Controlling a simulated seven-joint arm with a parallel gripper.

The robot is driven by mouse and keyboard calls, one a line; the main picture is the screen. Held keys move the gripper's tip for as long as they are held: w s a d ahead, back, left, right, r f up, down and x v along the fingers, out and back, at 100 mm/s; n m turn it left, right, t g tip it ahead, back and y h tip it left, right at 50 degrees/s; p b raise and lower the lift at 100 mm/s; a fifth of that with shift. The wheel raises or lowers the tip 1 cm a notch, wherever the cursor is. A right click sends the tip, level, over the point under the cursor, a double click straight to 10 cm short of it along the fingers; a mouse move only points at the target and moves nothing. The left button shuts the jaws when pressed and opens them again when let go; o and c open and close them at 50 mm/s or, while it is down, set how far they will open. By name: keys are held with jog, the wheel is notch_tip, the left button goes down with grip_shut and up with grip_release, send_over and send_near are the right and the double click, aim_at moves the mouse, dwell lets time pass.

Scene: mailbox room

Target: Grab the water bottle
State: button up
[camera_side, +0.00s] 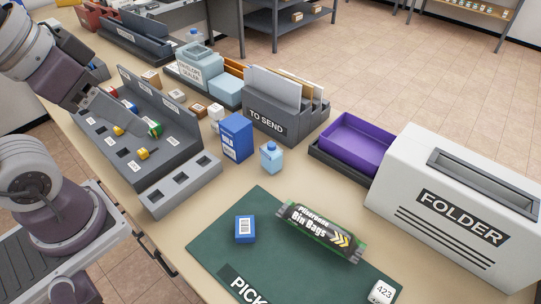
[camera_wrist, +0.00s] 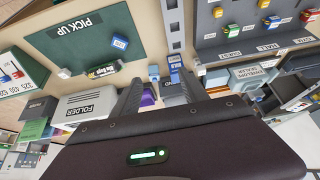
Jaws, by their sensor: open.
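The water bottle (camera_side: 271,156) is small and light blue. It stands upright on the table between the blue milk carton (camera_side: 236,137) and the green mat in the side view. In the wrist view a small pale-blue shape between my fingers' lines, likely the bottle (camera_wrist: 154,72), shows near the carton (camera_wrist: 175,62). My gripper (camera_side: 145,130) is at the left, above the grey sorting rack, well apart from the bottle. In the wrist view my gripper (camera_wrist: 158,80) has its two fingers spread, with nothing held between them.
A grey "TO SEND" holder (camera_side: 285,118) stands behind the bottle. A purple tray (camera_side: 357,142) and white folder machine (camera_side: 460,205) are to the right. The green mat (camera_side: 215,247) holds a bin-bag roll (camera_side: 320,230) and blue box (camera_side: 245,229). The grey rack (camera_side: 165,160) lies left.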

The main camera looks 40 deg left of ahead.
jog(key=shift+o, duration=1.1)
